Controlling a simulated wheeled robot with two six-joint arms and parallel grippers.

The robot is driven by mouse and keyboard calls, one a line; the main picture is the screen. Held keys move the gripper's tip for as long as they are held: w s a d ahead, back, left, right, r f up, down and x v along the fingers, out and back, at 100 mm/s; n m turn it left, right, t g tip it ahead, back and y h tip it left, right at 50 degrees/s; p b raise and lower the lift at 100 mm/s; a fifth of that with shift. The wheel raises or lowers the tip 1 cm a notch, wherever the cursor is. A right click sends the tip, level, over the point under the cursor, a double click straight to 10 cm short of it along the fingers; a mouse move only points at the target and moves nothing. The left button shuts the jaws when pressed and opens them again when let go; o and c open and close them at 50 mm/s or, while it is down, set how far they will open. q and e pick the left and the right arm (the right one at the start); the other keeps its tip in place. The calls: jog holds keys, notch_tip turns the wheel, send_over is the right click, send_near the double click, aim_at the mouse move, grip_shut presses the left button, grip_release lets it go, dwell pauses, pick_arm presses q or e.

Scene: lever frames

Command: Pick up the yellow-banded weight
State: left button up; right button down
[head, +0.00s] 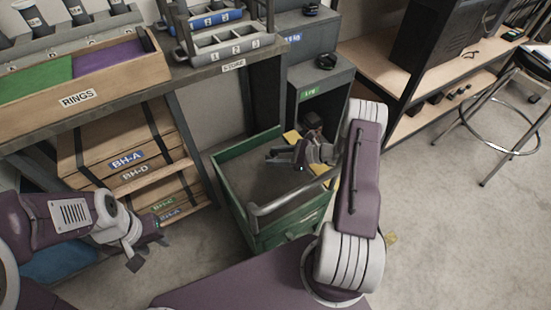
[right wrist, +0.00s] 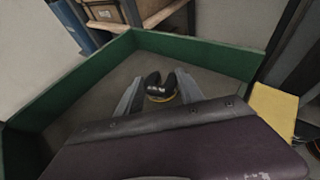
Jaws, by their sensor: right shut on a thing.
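The yellow-banded weight (right wrist: 161,88) is a small dark piece with a forked or U-shaped top, a pale mark and a yellow band low on it. In the right wrist view it sits between the two grey fingers of my right gripper (right wrist: 160,92), which is shut on it. In the head view my right gripper (head: 272,156) is over the bed of the green-walled cart (head: 240,152); the weight cannot be made out there. My left gripper (head: 150,241) is low at the left, away from the cart, in front of the crates; its finger gap is unclear.
A wooden RINGS tray (head: 120,80) and a numbered rack (head: 226,42) stand on the bench at the left. Labelled crates (head: 110,150) are stacked below. Grey pedestals (head: 325,88) with dark objects stand behind the cart. A stool (head: 488,120) is at right; the floor there is open.

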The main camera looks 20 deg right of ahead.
jog(key=w+d+r+p, duration=0.1)
jog(key=w+d+r, duration=0.3)
jog(key=d+r, duration=0.3)
jog(key=d, duration=0.3)
jog(key=shift+w+d+r+p, duration=0.25)
jog(key=shift+w+d+p, duration=0.05)
jog(key=shift+w+d, duration=0.05)
